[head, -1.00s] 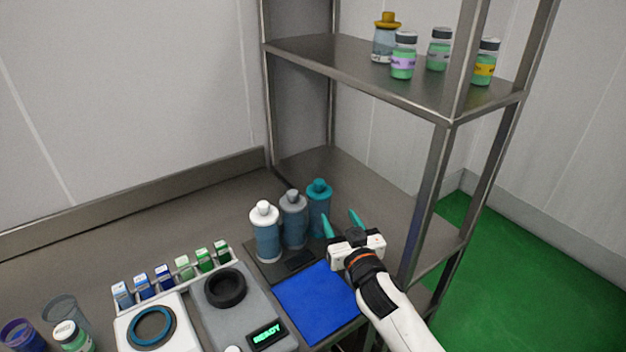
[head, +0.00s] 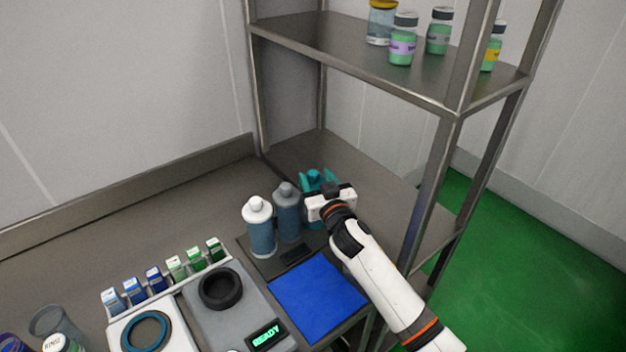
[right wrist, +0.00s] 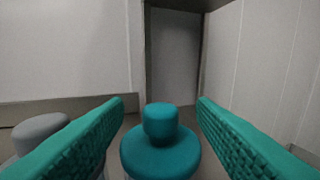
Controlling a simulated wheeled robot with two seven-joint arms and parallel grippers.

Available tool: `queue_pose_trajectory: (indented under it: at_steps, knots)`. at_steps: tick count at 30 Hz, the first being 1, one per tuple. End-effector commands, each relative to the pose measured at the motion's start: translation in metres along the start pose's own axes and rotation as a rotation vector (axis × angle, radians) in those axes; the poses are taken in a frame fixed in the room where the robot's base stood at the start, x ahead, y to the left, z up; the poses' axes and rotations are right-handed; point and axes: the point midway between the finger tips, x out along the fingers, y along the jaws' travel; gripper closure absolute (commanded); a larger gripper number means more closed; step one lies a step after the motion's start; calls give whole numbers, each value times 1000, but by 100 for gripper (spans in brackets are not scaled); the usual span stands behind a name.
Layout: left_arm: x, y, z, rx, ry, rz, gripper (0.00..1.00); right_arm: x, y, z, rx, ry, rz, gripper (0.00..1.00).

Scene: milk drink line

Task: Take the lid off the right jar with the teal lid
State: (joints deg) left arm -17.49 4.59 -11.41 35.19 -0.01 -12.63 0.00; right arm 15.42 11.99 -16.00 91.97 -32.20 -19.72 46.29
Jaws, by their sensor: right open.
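The right jar has a teal lid (head: 315,180) with a round knob on top. It stands at the right end of a row of three jars, and its body is mostly hidden behind my right gripper in the head view. My right gripper (head: 318,180) is open around the teal lid, one finger on each side. In the right wrist view the teal lid (right wrist: 160,150) sits between the two teal fingers (right wrist: 160,115), with a gap on each side of its knob. My left gripper is not in view.
A grey-lidded jar (head: 287,211) stands close to the left of the teal one, then a white-lidded jar (head: 259,227). A blue mat (head: 318,297) lies in front. A shelf post (head: 432,200) rises to the right. A scale with a READY display (head: 266,337) stands at front left.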

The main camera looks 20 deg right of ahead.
Motion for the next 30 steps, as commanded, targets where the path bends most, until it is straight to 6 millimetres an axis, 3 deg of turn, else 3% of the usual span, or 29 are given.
queue_pose_trajectory:
  at_steps: [12,21,30]
  knots:
    - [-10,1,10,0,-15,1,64,48,0,-2,2,0,0,49]
    - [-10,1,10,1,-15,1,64,51,0,-3,0,0,0,49]
    - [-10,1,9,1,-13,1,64,51,0,-3,1,0,0,98]
